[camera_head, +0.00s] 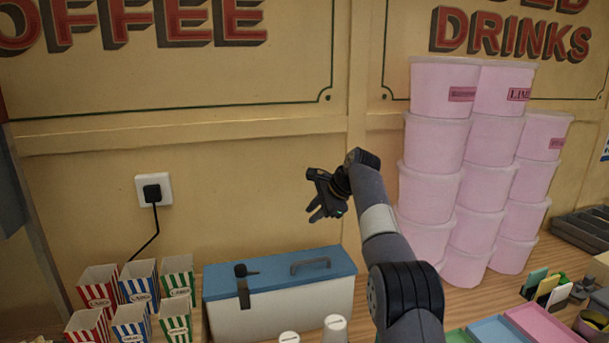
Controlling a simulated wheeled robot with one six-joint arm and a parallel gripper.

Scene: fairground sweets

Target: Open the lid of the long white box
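The long white box (285,314) stands on the wooden counter against the wall, at the lower middle of the picture. Its blue lid (277,279) lies flat on it and looks shut. A grey bar handle (310,264) sits on the lid's right part. A dark upright fitting (243,287) with a knob on top is at the lid's front left. My gripper (313,213) is in the air above the box, apart from it, tilted down to the left. Its two fingers show a small gap with nothing between them.
Several striped popcorn boxes (137,290) stand left of the white box. White cups (334,330) stand close in front of it. Tall stacks of pink tubs (431,142) rise to the right. Coloured trays (541,322) lie at the lower right. A plugged socket (153,191) is on the wall.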

